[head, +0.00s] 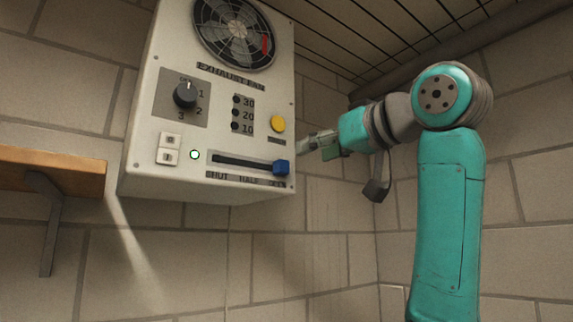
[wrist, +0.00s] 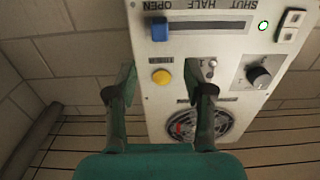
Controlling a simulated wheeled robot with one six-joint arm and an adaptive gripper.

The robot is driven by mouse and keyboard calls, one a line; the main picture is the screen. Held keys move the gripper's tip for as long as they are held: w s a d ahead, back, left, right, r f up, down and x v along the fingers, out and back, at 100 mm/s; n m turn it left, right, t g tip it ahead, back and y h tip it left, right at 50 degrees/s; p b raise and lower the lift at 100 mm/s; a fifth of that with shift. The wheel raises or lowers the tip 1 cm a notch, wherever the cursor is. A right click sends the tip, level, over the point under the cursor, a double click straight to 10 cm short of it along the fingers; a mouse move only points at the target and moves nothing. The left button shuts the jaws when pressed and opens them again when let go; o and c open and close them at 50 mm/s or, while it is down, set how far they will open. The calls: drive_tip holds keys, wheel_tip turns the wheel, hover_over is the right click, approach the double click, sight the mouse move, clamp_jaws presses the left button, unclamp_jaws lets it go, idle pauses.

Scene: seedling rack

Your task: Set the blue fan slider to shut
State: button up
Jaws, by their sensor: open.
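The blue fan slider (head: 281,167) is a blue block at the right end of a dark horizontal slot, by the OPEN label; SHUT is at the left end and HALF between. In the wrist view, which is upside down, the blue slider (wrist: 159,29) is at the top, at the OPEN end of its track (wrist: 210,26). My gripper (head: 322,146) is just right of the control box, a little above the slider's height, and looks apart from it. In the wrist view my gripper (wrist: 164,82) has its two fingers spread with nothing between them, and the slider lies beyond the fingertips.
The white exhaust fan box (head: 140,130) on the brick wall carries a fan (head: 236,32), a dark knob (head: 185,95), a yellow button (head: 278,123), two white switches (head: 168,149) and a lit indicator (head: 195,154). A wooden shelf (head: 50,170) is at left. Space below the box is clear.

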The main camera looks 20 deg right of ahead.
sight(285, 163)
drive_tip(key=x, duration=1)
drive_tip(key=shift+w+a+f, duration=0.1)
drive_tip(key=shift+w, duration=0.2)
clamp_jaws()
